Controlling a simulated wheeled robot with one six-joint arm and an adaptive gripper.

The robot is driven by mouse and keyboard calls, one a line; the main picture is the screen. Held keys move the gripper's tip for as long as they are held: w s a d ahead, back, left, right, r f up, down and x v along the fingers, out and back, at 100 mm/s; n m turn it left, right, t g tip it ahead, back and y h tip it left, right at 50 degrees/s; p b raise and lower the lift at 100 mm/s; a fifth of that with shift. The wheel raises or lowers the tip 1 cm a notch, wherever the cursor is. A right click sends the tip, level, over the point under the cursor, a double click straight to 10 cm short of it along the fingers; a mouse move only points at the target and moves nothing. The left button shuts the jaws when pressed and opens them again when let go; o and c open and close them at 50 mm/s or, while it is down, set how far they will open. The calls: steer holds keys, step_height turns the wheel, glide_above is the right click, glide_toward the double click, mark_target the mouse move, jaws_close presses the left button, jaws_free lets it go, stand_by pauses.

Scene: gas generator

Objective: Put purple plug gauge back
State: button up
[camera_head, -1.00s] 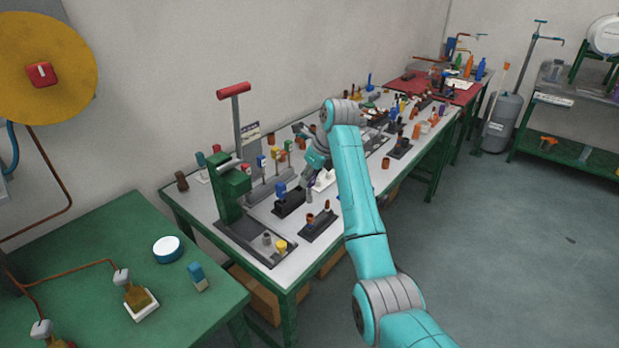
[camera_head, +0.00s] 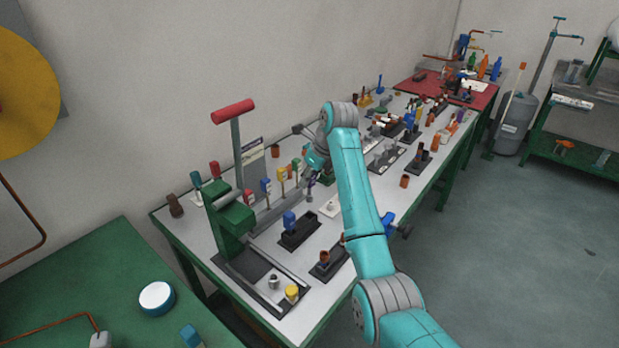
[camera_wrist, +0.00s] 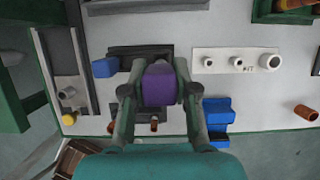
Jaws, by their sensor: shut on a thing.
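The purple plug gauge (camera_wrist: 158,86) is held between the fingers of my gripper (camera_wrist: 158,92), its purple end facing the wrist camera. In the head view my gripper (camera_head: 313,176) holds the gauge (camera_head: 310,184), its grey end pointing down above the table. A black holder (camera_head: 300,236) with a blue-handled gauge (camera_head: 289,220) in it stands nearer the camera; in the wrist view this holder (camera_wrist: 122,51) lies partly behind my gripper. The gauge's lower end is hidden in the wrist view. I cannot tell its exact height.
A green press with a red handle (camera_head: 233,111) stands at the left. A white block with round posts (camera_wrist: 237,61) lies right of my gripper in the wrist view. A dark tray with a brown piece (camera_head: 324,258) is at the table's front edge. Several coloured gauges stand behind.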

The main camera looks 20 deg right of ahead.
mark_target(309, 201)
steer(key=shift+f, duration=2.25)
steer(key=shift+f, duration=2.7)
steer(key=o, duration=1.1)
steer(key=shift+c, duration=0.2)
